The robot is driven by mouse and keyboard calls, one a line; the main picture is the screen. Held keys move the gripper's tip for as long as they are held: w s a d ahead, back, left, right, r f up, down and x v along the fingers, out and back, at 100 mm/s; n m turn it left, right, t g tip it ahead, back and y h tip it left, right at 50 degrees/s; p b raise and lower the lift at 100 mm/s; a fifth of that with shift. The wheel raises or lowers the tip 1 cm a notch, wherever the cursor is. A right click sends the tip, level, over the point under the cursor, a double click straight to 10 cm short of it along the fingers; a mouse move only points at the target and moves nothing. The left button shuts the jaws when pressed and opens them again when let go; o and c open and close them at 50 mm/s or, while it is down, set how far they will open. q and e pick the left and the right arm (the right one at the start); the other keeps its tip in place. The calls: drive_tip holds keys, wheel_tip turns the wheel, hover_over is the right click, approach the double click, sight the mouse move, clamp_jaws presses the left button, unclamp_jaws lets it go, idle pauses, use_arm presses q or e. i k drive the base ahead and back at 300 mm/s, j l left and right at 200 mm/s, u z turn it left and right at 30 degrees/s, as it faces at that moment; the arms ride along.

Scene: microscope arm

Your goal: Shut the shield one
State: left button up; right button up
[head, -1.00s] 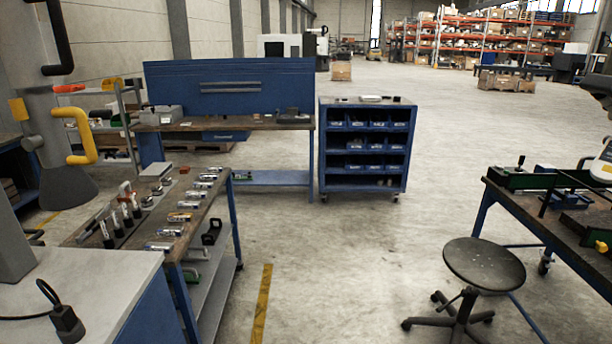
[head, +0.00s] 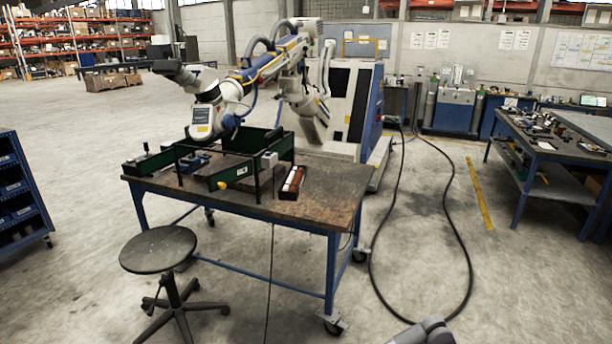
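The work table (head: 330,185) stands in the middle of the head view, with a dark worn top and blue legs. On it is a green-walled fixture (head: 252,141) with a thin black frame around its front. Nothing is clearly marked as the shield; a dark green panel in this fixture may be part of it, and I cannot tell whether it is open or shut. A white and blue robot arm (head: 205,120) reaches over the fixture and hides part of it. Neither of my grippers shows.
A small dark red box (head: 292,184) sits at the table's front. A black stool (head: 158,249) stands before the table at left. A black cable (head: 448,205) loops over the floor at right. A tool bench (head: 560,150) is far right. A grey part, probably mine, shows at bottom.

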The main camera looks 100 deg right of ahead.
sight(219, 180)
drive_tip(key=z, duration=3)
drive_tip(key=i+l+z, duration=0.1)
drive_tip(key=i, duration=0.4)
drive_tip(key=l, duration=0.1)
